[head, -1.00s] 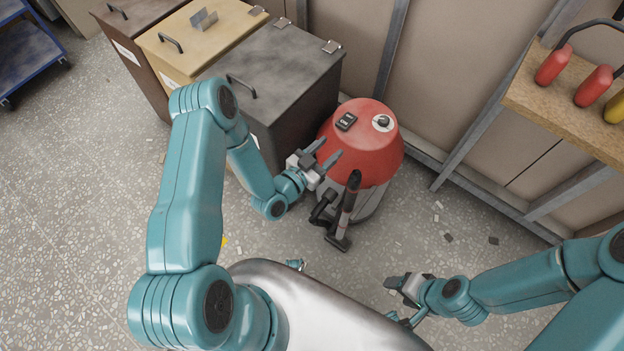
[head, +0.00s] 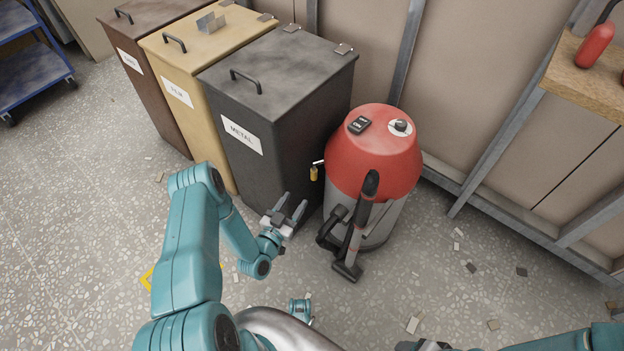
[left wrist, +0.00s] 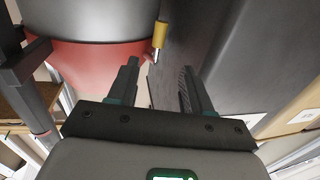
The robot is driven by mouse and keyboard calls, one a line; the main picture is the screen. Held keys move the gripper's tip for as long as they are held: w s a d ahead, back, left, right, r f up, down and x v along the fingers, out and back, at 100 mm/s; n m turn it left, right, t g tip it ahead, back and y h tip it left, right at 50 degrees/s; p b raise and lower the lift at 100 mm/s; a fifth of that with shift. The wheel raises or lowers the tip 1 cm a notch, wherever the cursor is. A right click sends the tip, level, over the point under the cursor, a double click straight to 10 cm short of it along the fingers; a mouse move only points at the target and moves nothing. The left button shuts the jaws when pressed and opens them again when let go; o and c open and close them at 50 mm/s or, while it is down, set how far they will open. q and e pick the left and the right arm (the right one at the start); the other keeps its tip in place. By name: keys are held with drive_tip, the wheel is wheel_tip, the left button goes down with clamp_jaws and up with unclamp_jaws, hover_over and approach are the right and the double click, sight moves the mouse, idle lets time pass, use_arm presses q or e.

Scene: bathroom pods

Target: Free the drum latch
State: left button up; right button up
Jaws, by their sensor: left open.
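The drum (head: 373,160) has a red domed top over a grey body and stands right of the metal bin. A small latch with a yellow handle (head: 314,173) and a pale metal pin sticks out from its left side, beside the bin. My left gripper (head: 292,203) is open and empty, below and left of the latch and apart from it. In the left wrist view the yellow latch handle (left wrist: 160,35) shows beyond the gap between the open fingers (left wrist: 158,68). My right gripper (head: 424,345) is cut off at the bottom edge; its jaws cannot be made out.
The dark metal bin (head: 300,120) stands close to the drum's left side. A yellow bin (head: 185,65) and a brown bin (head: 140,60) stand farther left. A vacuum hose tool (head: 354,235) leans at the drum's front. A wooden shelf (head: 590,75) is at upper right. The front floor is mostly clear.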

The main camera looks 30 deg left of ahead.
sight(312, 175)
use_arm(q)
drive_tip(key=w+b, duration=0.1)
drive_tip(key=w, duration=0.6)
drive_tip(key=w+a+b, duration=0.1)
drive_tip(key=w, duration=0.2)
drive_tip(key=shift+w+a+f+b, duration=0.1)
drive_tip(key=shift+w+b, duration=0.2)
drive_tip(key=shift+w, duration=0.5)
clamp_jaws()
